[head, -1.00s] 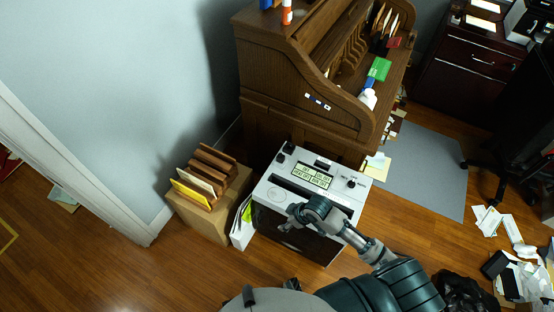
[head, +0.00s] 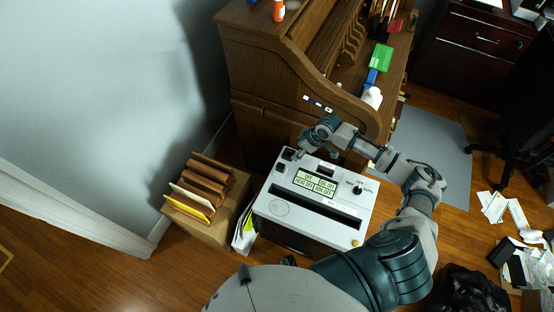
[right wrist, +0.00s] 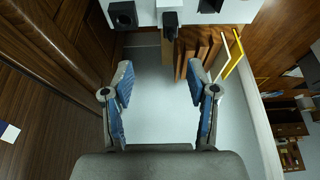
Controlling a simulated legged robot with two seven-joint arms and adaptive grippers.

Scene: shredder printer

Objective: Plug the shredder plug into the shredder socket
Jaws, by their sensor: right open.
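The white shredder (head: 265,208) stands on the floor in front of the desk. Two small black pieces sit at its back left corner: a square block with a round opening (head: 289,154), which looks like the socket, and a second black piece (head: 280,167), perhaps the plug. In the right wrist view the block (right wrist: 123,15) and the upright black piece (right wrist: 170,22) stand apart at the top edge. My right gripper (head: 312,150) is above the shredder's back edge, close to the block. Its fingers (right wrist: 160,85) are open and empty. My left gripper is not visible.
A brown roll-top desk (head: 265,95) rises behind the shredder. A cardboard box with folders (head: 205,235) stands to its left, beside the wall (head: 90,90). Papers and a black bag (head: 465,290) lie on the floor at right.

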